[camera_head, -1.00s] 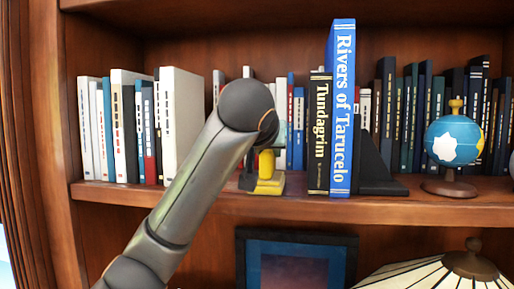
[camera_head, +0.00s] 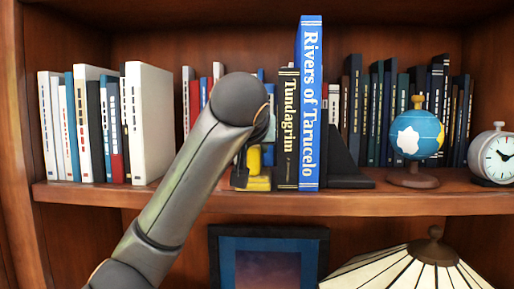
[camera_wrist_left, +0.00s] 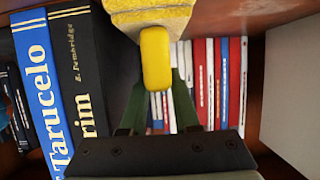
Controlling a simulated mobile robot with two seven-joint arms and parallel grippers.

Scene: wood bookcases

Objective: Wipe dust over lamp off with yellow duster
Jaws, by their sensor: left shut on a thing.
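The yellow duster (camera_head: 252,182) is beside the left side of the black Tundagrim book in the head view, at the shelf's front edge. In the left wrist view its yellow handle (camera_wrist_left: 155,58) and fuzzy yellow head (camera_wrist_left: 150,17) show at the top. My left gripper (camera_wrist_left: 157,76) is shut on the handle; in the head view my arm mostly hides it. The lamp (camera_head: 425,268), with a pale panelled shade and dark finial, stands at the lower right, partly cut off. I cannot make out dust on it. My right gripper is not in view.
The Tundagrim (camera_head: 286,130) and Rivers of Tarucelo (camera_head: 311,105) books stand close right of the duster against a black bookend (camera_head: 345,165). A globe (camera_head: 416,135) and clock (camera_head: 494,157) stand farther right. A framed picture (camera_head: 268,262) is below the shelf (camera_head: 150,197).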

